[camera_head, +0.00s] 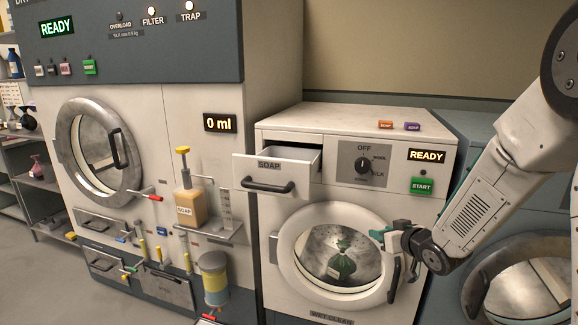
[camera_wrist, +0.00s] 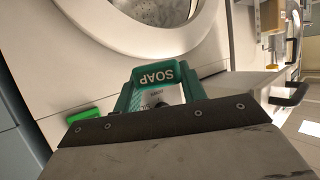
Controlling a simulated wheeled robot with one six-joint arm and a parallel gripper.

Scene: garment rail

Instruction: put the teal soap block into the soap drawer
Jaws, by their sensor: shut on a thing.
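The teal soap block (camera_wrist: 153,76), marked SOAP, sits between the teal fingers of my gripper (camera_wrist: 157,88) in the wrist view. My gripper is shut on it. In the head view my gripper (camera_head: 385,236) is in front of the right side of the washer's round door, and the block is small and hard to separate from the fingers. The soap drawer (camera_head: 270,166) is pulled open at the washer's upper left, marked SOAP, with a dark handle. My gripper is to the right of the drawer and lower than it. The drawer's floor is mostly hidden.
The washer (camera_head: 283,124) shows READY, with a dial and a green START button (camera_head: 422,186). An orange block (camera_head: 386,124) and a purple block (camera_head: 412,126) lie on its top. A green garment (camera_head: 342,262) shows behind the door glass. A soap pump bottle (camera_head: 190,206) stands left of the drawer.

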